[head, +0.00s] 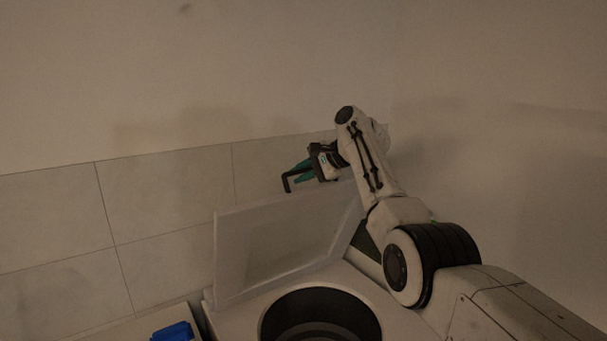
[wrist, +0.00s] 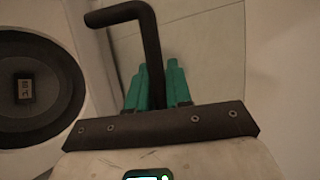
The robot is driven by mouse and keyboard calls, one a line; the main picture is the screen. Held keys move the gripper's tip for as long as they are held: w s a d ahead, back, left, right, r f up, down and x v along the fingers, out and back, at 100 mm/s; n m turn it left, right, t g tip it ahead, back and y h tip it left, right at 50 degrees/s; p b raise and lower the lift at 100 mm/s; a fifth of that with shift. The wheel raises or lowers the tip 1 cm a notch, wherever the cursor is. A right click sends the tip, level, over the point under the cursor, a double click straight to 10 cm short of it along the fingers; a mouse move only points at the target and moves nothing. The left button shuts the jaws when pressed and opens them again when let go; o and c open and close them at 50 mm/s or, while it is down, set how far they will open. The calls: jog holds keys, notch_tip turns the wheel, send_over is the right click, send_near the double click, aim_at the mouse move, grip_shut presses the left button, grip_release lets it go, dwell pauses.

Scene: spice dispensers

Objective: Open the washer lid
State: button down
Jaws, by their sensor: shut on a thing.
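The white washer lid (head: 275,247) stands raised and tilted back on its hinge in the head view. The washer (head: 240,325) below it has its round dark drum opening (head: 320,315) uncovered. The drum also shows at the left of the wrist view (wrist: 38,88). My gripper (head: 296,176), with teal fingers and a black hooked bar, is at the lid's upper edge.
A tiled wall (head: 165,200) stands close behind the lid. A plain wall (head: 500,180) is at the right, near my arm. A blue object (head: 173,332) lies at the lower left, beside the washer. The space above the drum is clear.

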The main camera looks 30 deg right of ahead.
jog(key=shift+f, duration=0.45)
jog(key=c, duration=1.4)
grip_release()
jog(key=shift+r, duration=0.2)
jog(key=shift+d, duration=0.1)
jog(key=b+v, duration=0.3)
jog(key=v, duration=0.7)
jog(key=shift+s+r+b, duration=0.15)
jog(key=shift+s+b, duration=0.15)
jog(key=shift+b, duration=0.1)
jog(key=shift+d, duration=0.1)
